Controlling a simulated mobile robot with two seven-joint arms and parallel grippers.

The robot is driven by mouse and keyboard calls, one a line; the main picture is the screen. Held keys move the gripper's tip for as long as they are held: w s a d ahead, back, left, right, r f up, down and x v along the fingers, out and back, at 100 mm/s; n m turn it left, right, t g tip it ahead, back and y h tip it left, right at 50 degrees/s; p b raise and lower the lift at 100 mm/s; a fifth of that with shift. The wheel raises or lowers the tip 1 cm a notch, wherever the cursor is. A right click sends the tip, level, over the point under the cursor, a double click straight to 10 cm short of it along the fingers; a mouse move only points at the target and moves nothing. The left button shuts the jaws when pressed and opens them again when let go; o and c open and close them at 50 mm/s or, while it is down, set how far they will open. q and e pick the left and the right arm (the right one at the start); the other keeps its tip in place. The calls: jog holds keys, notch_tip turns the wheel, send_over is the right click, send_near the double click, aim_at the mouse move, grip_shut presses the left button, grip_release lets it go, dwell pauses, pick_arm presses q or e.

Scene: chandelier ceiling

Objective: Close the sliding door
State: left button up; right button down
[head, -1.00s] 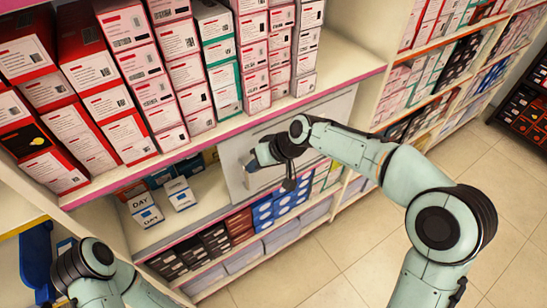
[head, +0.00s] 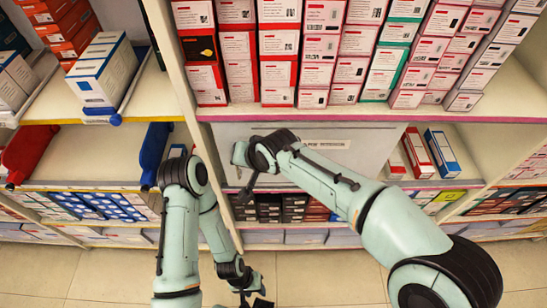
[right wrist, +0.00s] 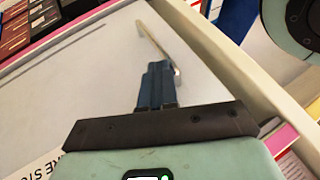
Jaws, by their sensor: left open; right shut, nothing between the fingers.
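The sliding door (head: 365,145) is a pale grey panel with a printed label in the lower shelf compartment. It covers the left and middle part, reaching about the left upright; the right part is open. My right gripper (head: 243,160) is at the door's left end, beside the upright. In the right wrist view, its dark blue fingers (right wrist: 157,82) are shut, in front of the pale panel and close to a thin metal handle (right wrist: 153,40). I cannot tell whether they touch the handle. My left gripper (head: 258,298) is open and low, above the floor, away from the door.
Red and blue boxes (head: 440,152) stand in the open right part. Stacked boxes (head: 325,50) fill the shelf above. A white upright (head: 180,75) stands left of the door, with a blue item (head: 154,150) beyond it. Tiled floor (head: 325,280) is clear in front.

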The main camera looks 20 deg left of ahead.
jog(key=shift+s+a, duration=0.25)
jog(key=shift+a, duration=0.4)
jog(key=shift+s+a, duration=0.25)
jog(key=shift+a, duration=0.35)
